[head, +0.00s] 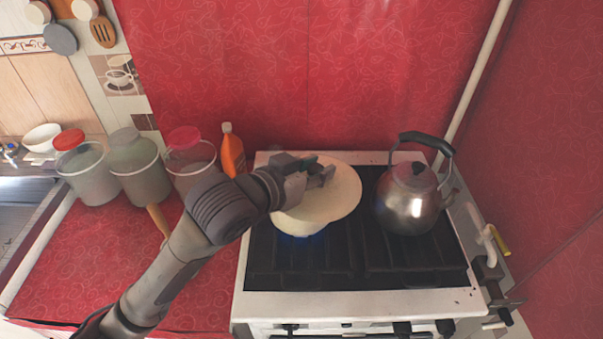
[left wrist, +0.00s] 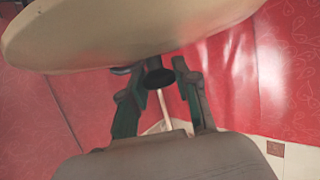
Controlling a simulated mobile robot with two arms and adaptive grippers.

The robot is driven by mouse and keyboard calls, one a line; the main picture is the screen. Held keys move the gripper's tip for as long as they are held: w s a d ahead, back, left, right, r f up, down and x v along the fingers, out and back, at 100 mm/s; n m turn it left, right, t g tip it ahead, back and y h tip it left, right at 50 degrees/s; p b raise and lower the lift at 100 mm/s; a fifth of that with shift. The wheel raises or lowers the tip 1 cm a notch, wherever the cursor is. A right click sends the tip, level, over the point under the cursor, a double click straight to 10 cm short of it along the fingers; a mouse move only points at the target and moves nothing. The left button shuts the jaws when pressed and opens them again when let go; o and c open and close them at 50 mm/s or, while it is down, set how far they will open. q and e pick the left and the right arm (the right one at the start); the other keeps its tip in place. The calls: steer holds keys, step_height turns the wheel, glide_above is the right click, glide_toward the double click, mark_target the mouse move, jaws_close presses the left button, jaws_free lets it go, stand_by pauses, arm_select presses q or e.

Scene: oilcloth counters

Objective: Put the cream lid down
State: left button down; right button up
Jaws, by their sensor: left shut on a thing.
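The cream lid (head: 343,194) is a round disc over the cream pot (head: 292,225), which sits on the left part of the stove. The lid covers most of the pot's top and reaches past it to the right; I cannot tell whether they touch. My left gripper (head: 320,175) is over the lid, shut on its knob. In the left wrist view the lid (left wrist: 120,30) fills the top, and its dark knob (left wrist: 160,77) is between the fingers of my left gripper (left wrist: 160,85). My right gripper is not in view.
A steel kettle (head: 408,200) stands right of the lid on the stove (head: 350,297). A blue glow (head: 303,240) shows under the pot. An orange bottle (head: 232,153) and several jars (head: 135,165) stand on the red counter to the left. The stove's front grates are clear.

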arm_select(q)
steer(key=shift+s+d+r+m+g+h, duration=0.1)
steer(key=shift+d+r+m+g+h, duration=0.2)
steer(key=shift+d+r, duration=0.35)
steer(key=shift+d, duration=0.1)
steer(key=w+a+f+p, duration=0.3)
steer(key=w+a+f, duration=0.1)
steer(key=w+f, duration=0.6)
steer(key=shift+w+f, duration=0.35)
steer(key=shift+f, duration=0.1)
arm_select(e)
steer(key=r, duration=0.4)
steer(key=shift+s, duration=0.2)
arm_select(q)
steer(key=shift+a, duration=0.1)
steer(key=shift+f, duration=0.1)
steer(key=c, duration=0.9)
jaws_free()
steer(key=shift+o, duration=0.3)
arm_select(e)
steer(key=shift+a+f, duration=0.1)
